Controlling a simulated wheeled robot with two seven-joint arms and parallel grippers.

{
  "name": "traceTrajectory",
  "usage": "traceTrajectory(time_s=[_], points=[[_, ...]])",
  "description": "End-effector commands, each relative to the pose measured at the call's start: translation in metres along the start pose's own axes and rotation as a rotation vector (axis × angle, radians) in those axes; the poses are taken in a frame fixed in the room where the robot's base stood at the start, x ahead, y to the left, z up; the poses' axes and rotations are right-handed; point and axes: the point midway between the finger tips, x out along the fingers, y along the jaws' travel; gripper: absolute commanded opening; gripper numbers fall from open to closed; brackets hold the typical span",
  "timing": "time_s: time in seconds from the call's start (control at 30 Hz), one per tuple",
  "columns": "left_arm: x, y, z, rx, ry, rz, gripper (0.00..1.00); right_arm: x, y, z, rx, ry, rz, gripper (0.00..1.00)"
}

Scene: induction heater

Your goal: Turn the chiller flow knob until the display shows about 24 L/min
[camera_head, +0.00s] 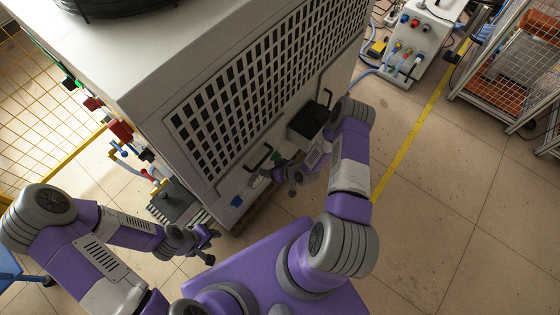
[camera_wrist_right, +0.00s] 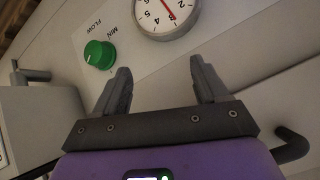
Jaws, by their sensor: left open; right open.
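The chiller is a large pale cabinet (camera_head: 150,85) with a dark grille, filling the upper left of the head view. In the right wrist view, a green round knob (camera_wrist_right: 99,54) with a pale pointer mark sits on its panel, beside the words FLOW and MIN. My right gripper (camera_wrist_right: 160,63) is open and empty, with the knob beyond and left of its left finger, apart from it. In the head view this gripper (camera_head: 281,179) is low at the cabinet's front panel. My left gripper (camera_head: 204,244) is open and empty above the floor. I cannot make out the flow display.
A round white dial with a red needle (camera_wrist_right: 167,14) is right of the knob. A black box (camera_head: 308,122) and dark handles stick out from the panel near my right arm. A yellow mesh fence (camera_head: 60,85) stands at left. Open floor (camera_head: 440,210) lies to the right.

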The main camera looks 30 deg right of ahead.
Motion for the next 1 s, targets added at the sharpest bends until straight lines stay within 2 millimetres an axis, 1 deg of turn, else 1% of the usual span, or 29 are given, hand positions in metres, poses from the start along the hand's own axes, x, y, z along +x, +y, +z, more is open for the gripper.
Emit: traceTrajectory(time_s=[0.03,0.1,0.2,0.3,0.37,0.47,0.8,0.9,1.0], points=[[0.010,-0.004,-0.001,0.000,0.001,0.000,0.43,0.012,0.030,0.011,-0.049,0.080,0.014,0.73],[0.016,-0.006,-0.001,0.000,0.001,0.000,0.43,0.018,0.060,0.018,-0.133,0.180,0.024,0.73],[0.022,-0.008,-0.002,0.000,0.001,0.000,0.43,0.019,0.089,0.029,-0.233,0.286,0.036,0.73],[0.025,-0.009,-0.002,0.000,0.001,0.000,0.43,0.016,0.104,0.038,-0.302,0.349,0.041,0.73],[0.026,-0.010,-0.002,0.000,0.002,0.000,0.43,0.015,0.109,0.042,-0.326,0.370,0.043,0.73],[0.029,-0.011,-0.002,0.000,0.002,0.000,0.43,0.020,0.111,0.041,-0.346,0.385,0.042,0.73],[0.046,-0.017,-0.003,0.000,0.002,0.000,0.43,0.068,0.110,0.023,-0.347,0.385,0.041,0.73],[0.050,-0.018,-0.003,0.000,0.002,0.000,0.43,0.077,0.110,0.018,-0.346,0.383,0.042,0.73],[0.051,-0.019,-0.003,0.000,0.002,0.000,0.43,0.082,0.110,0.016,-0.344,0.383,0.043,0.73]])
